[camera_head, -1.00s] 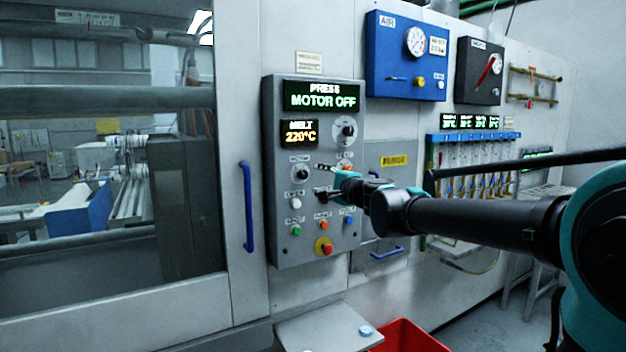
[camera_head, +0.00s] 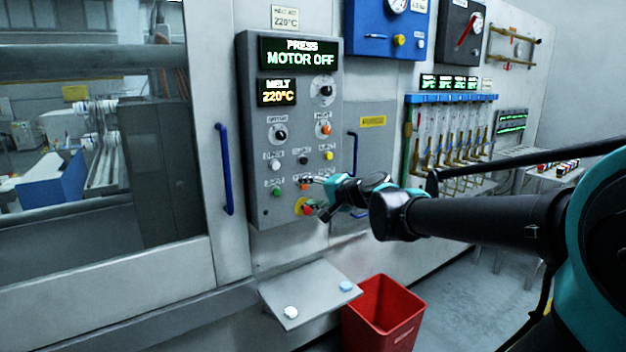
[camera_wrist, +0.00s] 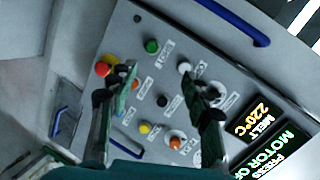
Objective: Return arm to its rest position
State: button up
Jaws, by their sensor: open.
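My gripper (camera_head: 313,195) is at the end of my outstretched arm, in front of the lower part of the grey control panel (camera_head: 255,150). In the wrist view my gripper (camera_wrist: 165,88) has its two fingers spread apart with nothing between them. The panel's labels and buttons show past and between the fingers. I cannot tell whether a fingertip touches the panel. The press display (camera_head: 298,53) reads "MOTOR OFF" and the melt display (camera_head: 277,92) reads 220°C.
A tilted grey shelf (camera_head: 305,300) with a white and a blue round piece juts out below the panel. A red bin (camera_head: 385,315) stands beside it. Blue door handles (camera_head: 224,168) flank the panel. A valve rack (camera_head: 455,135) is on the wall at right.

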jog(key=s+d+f+n+g+h, duration=0.2)
jog(key=s+d+f+h, duration=0.1)
jog(key=s+d+f, duration=0.4)
jog(key=s+d+f+n+g+h, duration=0.2)
jog(key=s+d+f, duration=0.5)
jog(key=f, duration=0.6)
jog(key=s+d+f+n+g+h, duration=0.2)
jog(key=s+d+f, duration=0.4)
jog(key=f, duration=0.5)
jog(key=s+g+h, duration=0.1)
jog(key=s+h, duration=0.1)
jog(key=shift+s+d+n+h, duration=0.2)
jog(key=shift+d+n+h, duration=0.1)
jog(key=shift+d+h, duration=0.1)
jog(key=shift+r, duration=0.1)
